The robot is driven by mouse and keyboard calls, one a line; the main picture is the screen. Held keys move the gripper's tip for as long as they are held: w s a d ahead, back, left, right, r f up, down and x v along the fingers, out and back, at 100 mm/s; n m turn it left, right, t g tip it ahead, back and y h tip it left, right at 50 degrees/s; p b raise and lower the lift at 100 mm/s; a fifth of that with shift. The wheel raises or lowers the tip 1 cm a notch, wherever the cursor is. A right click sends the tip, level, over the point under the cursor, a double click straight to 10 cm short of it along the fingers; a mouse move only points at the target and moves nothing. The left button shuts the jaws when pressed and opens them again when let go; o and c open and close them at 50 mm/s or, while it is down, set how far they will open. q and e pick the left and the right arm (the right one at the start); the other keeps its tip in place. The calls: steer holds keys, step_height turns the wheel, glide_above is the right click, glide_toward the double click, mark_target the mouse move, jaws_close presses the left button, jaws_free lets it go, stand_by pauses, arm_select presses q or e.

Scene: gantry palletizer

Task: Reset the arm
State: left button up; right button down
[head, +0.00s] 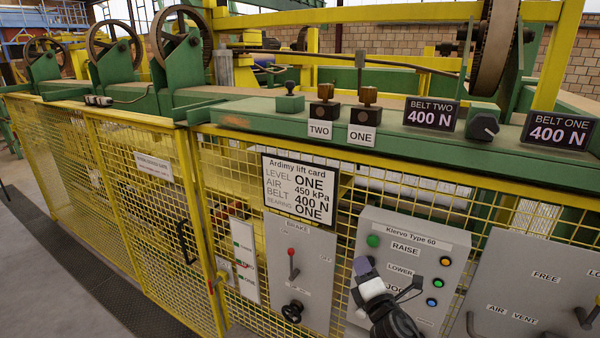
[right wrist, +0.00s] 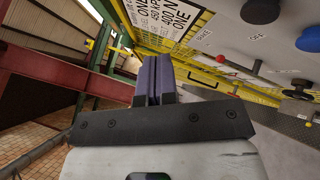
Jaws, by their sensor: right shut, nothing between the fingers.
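My right gripper (head: 362,268) stands in front of the left part of the grey Klervo Type 60 panel (head: 418,237), below its green button (head: 373,241). Its two purple-grey fingers are together with nothing between them. They also show shut and empty in the right wrist view (right wrist: 152,80). I cannot tell how far the fingertips are from the panel. The gripper and wrist hide part of the panel's lower left, near the JOG label. My left gripper is in neither view.
The brake panel (head: 297,230) with a red-knobbed lever (head: 292,262) is to the left. Another panel (head: 545,275) with handles is to the right. Yellow mesh fence (head: 130,200) lies behind. A green ledge (head: 290,118) above carries switches and belt displays. Grey floor is clear at lower left.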

steer(key=s+d+r+m+g+h, duration=0.1)
steer(key=s+d+m+g+h, duration=0.2)
steer(key=m, duration=0.7)
steer(key=s+d+r+m+g+h, duration=0.1)
steer(key=s+r+m+g+h, duration=0.15)
steer(key=s+m, duration=0.5)
steer(key=s+a+f+m+g+y+p, duration=0.1)
steer(key=s+f+g, duration=0.2)
steer(key=s+f, duration=0.5)
steer(key=s+f+m+g+y+p, duration=0.1)
steer(key=s+f+g, duration=0.3)
steer(key=s, duration=1.4)
steer(key=s+a+f+m+g+y+p, duration=0.1)
steer(key=s+f+m+g+p, duration=0.1)
steer(key=s+f, duration=1.1)
steer(key=shift+a+m+g+p, duration=0.35)
steer(key=shift+m+g, duration=0.4)
steer(key=shift+g, duration=0.4)
